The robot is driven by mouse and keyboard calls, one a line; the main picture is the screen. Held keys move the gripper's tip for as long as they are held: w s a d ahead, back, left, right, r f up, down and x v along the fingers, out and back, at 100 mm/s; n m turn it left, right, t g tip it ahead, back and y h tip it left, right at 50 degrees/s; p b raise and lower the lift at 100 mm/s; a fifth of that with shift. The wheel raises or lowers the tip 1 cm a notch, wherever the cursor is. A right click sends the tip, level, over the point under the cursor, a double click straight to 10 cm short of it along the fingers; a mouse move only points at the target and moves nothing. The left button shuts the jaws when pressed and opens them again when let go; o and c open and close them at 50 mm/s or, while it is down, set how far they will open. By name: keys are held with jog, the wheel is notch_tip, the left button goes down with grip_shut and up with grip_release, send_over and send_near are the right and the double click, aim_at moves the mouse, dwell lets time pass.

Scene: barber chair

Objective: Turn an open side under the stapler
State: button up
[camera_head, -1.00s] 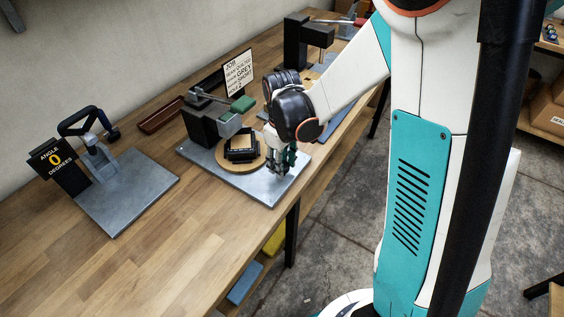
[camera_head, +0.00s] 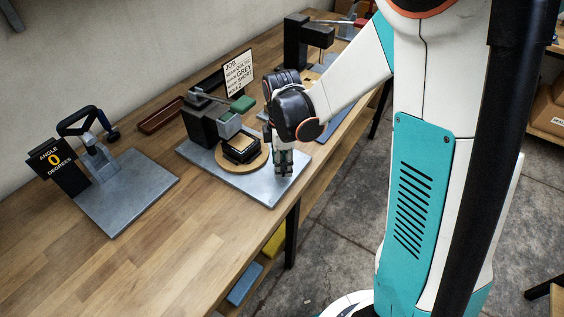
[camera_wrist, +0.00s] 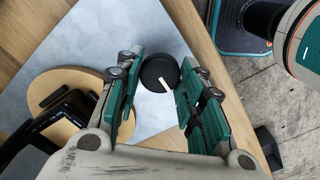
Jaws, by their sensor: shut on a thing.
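The stapler has a black post (camera_head: 200,124), a grey head (camera_head: 228,125) and a green-padded lever (camera_head: 243,103) on a grey base plate (camera_head: 262,191). Under and beside its head, a black square piece (camera_head: 240,151) with a pale top sits on a round wooden turntable (camera_head: 257,165). In the wrist view the turntable (camera_wrist: 48,82) and part of the black piece (camera_wrist: 72,106) show at left. My gripper (camera_head: 284,170) points down at the plate's right side. Its green fingers (camera_wrist: 160,85) are shut on a round black knob (camera_wrist: 158,72) with a white mark.
A job card (camera_head: 238,73) stands behind the stapler. An angle fixture reading 0 (camera_head: 54,160) stands at left, with a blue-black handle. A brown tray (camera_head: 161,115) lies near the wall. The front left of the bench is clear.

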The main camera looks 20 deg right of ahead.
jog(key=shift+n, duration=0.4)
jog(key=o, duration=1.1)
notch_tip(320, 180, up, 12)
dwell(0.6)
jog(key=s+r+m+t, duration=0.1)
jog(key=s+m+t, duration=0.1)
jog(key=s+m, duration=0.3)
jog(key=s+r+m+t, duration=0.2)
jog(key=s+m, duration=0.3)
jog(key=m, duration=0.1)
jog(key=s+r+m+t, duration=0.2)
jog(key=s+m+t, duration=0.1)
jog(key=s+m, duration=0.2)
jog(key=shift+r, duration=0.25)
